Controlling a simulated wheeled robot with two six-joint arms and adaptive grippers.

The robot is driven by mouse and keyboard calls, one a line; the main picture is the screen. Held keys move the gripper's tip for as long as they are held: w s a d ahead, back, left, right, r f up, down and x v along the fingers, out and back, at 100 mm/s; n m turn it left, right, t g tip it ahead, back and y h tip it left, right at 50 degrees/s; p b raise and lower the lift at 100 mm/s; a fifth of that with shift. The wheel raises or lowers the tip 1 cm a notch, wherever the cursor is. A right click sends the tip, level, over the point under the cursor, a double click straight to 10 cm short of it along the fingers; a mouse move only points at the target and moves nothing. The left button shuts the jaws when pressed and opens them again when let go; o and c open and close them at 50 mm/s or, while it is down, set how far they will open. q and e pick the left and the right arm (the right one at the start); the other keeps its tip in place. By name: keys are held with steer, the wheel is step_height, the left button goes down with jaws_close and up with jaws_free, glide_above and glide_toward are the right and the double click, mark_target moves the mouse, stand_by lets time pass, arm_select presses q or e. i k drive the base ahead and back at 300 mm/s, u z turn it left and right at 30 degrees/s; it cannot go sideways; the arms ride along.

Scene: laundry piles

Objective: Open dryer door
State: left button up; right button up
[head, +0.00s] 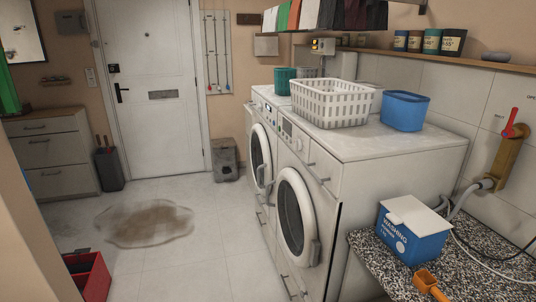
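Two white front-loading machines stand side by side along the right wall. The near machine (370,141) has a round door with a white rim and dark glass (292,214). I cannot tell from markings which machine is the dryer. Neither of my grippers is in view.
A white basket (330,103) and a blue bin (404,111) stand on the machines. A blue-and-white washing box (412,230) stands on the speckled counter (375,260) at right. A red crate (87,278) and a brown puddle (145,223) are on the floor. Floor before the doors is clear.

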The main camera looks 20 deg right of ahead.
mark_target(257, 130)
steer(key=z, duration=0.35)
steer(key=i, duration=1.1)
steer(key=u, duration=0.85)
steer(key=i, duration=2.25)
steer(key=z, duration=3.8)
